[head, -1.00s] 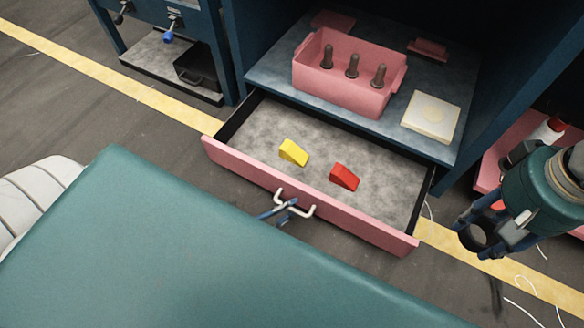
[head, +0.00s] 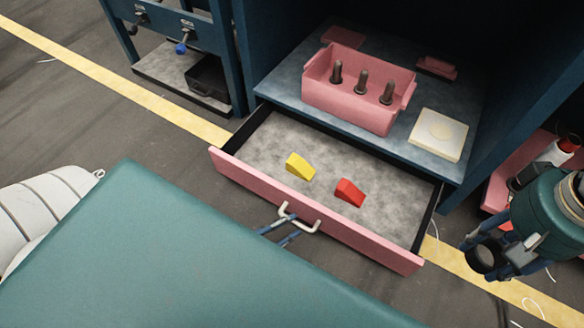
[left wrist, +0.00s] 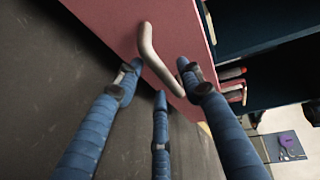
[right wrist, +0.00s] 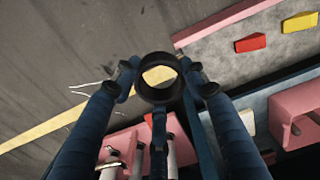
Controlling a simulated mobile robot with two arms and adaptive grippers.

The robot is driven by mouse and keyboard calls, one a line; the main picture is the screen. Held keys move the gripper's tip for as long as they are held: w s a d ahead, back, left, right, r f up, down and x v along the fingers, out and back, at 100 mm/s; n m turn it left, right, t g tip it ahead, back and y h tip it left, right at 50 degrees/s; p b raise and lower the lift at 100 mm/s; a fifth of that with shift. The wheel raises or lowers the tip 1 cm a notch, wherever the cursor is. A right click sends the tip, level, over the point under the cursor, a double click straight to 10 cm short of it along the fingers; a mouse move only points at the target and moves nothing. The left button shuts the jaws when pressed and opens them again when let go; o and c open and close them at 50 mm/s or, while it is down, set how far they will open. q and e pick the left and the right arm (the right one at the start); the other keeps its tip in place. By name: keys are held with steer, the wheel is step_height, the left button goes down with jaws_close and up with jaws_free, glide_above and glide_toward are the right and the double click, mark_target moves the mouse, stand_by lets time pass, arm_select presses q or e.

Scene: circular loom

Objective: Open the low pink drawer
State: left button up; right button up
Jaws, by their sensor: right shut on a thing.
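The low pink drawer (head: 330,222) stands pulled out of the dark blue cabinet, its grey inside showing. Its pale bent handle (head: 297,218) is on the middle of the front. My left gripper (head: 279,234) is at the handle, mostly hidden by my teal body. In the left wrist view, its blue fingers (left wrist: 158,75) are spread, with the handle (left wrist: 152,50) between and beyond them; contact is unclear. My right gripper (head: 480,250) is away to the right of the drawer, shut on a dark ring-shaped thing, which shows in the right wrist view (right wrist: 158,95).
A yellow block (head: 299,167) and a red block (head: 349,193) lie in the drawer. Above it, a pink bin (head: 350,105) with dark pegs and a pale square pad (head: 437,135) sit on the shelf. A pink tray (head: 505,180) is near my right arm. Floor before the drawer is clear.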

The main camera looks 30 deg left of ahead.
arm_select(q)
steer(key=v, duration=0.5)
steer(key=shift+s+a+r, duration=0.1)
stand_by(0.3)
